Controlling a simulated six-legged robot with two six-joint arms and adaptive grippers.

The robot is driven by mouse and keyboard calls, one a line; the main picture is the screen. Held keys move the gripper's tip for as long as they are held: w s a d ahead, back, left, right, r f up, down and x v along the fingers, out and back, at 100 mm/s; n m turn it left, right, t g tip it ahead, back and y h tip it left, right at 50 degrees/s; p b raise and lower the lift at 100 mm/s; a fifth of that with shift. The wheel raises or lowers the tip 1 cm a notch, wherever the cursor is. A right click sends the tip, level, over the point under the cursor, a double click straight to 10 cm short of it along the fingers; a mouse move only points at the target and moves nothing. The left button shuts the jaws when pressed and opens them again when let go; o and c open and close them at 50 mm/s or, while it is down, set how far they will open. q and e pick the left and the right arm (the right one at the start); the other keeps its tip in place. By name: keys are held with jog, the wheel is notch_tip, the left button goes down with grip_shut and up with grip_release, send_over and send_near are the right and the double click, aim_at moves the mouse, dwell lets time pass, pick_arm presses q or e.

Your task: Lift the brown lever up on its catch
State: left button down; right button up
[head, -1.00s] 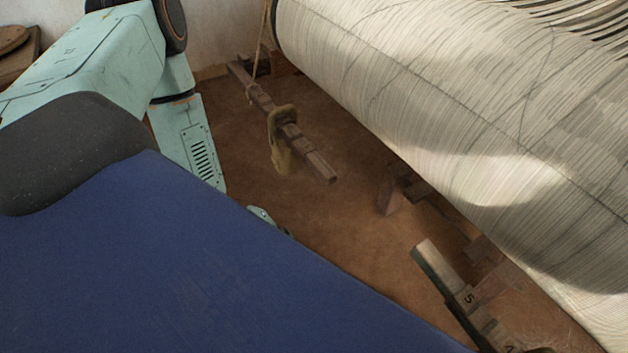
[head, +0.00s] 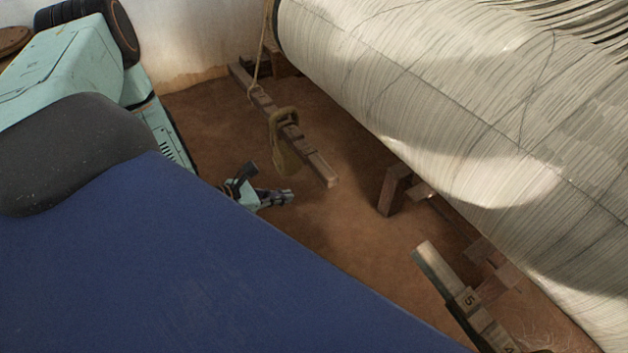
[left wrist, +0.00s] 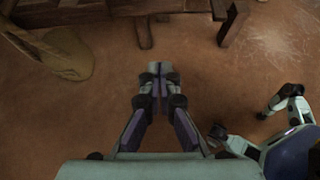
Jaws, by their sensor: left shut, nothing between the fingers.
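A brown wooden bar (head: 318,169), apparently the lever, slants from the wall down to the right. A cord is tied round it near its far end. A khaki loop (head: 287,158) hangs round it nearer its free end. My left gripper (head: 290,197) is shut and empty, just below and left of the bar's free end, apart from it. In the left wrist view the closed fingertips (left wrist: 158,72) point toward dark timber (left wrist: 115,12) across the top. A khaki thing (left wrist: 68,50), probably the loop, lies to their left. I cannot make out the catch. My right gripper is not in view.
A large striped cloth roll (head: 450,110) fills the upper right. A short brown post (head: 392,190) stands below it. Numbered wooden bars (head: 462,298) lie at lower right. Bare earth floor (head: 340,245) is open between. A blue surface covers the lower left.

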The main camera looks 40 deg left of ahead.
pick_arm(q)
jog(key=b+x, duration=0.5)
jog(key=x, duration=0.5)
jog(key=r, duration=0.2)
jog(key=r+p, duration=0.1)
jog(key=r, duration=0.1)
jog(key=shift+w+d, duration=0.25)
jog(key=shift+w, duration=0.15)
